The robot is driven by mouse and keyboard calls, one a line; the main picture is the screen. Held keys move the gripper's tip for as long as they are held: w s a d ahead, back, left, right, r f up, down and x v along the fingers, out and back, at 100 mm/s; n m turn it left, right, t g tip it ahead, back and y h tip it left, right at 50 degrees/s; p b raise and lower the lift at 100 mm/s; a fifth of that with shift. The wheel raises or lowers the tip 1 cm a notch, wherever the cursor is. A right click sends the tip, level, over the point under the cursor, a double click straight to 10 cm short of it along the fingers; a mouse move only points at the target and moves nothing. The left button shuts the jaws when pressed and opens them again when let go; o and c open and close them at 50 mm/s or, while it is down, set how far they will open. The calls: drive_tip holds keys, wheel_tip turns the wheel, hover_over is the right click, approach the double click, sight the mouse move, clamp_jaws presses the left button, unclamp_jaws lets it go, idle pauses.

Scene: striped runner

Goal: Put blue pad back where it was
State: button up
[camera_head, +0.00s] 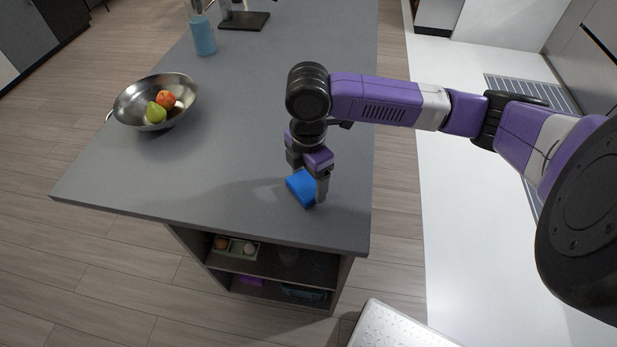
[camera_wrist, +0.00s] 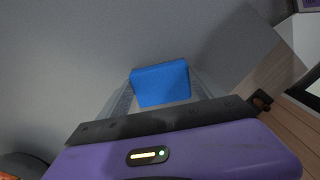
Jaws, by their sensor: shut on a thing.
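The blue pad (camera_head: 300,188) is a small bright blue block at the near right part of the grey counter. My gripper (camera_head: 308,186) is shut on it, with the fingers pointing down. In the wrist view the blue pad (camera_wrist: 161,83) sits between the two fingers (camera_wrist: 160,100), just beyond the palm. The gripper hides part of the pad in the head view. I cannot tell whether the pad touches the counter or is held slightly above it.
The grey counter (camera_head: 230,120) is clear around the pad. A metal bowl (camera_head: 128,110) with fruit stands at left, and a blue bottle (camera_head: 203,36) at the back. Open shelves (camera_head: 270,267) lie below the near edge. A white counter (camera_head: 440,190) is at right.

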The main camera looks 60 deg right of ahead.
drive_tip(key=shift+f, duration=0.15)
drive_tip(key=shift+f, duration=0.15)
drive_tip(key=o, duration=1.3)
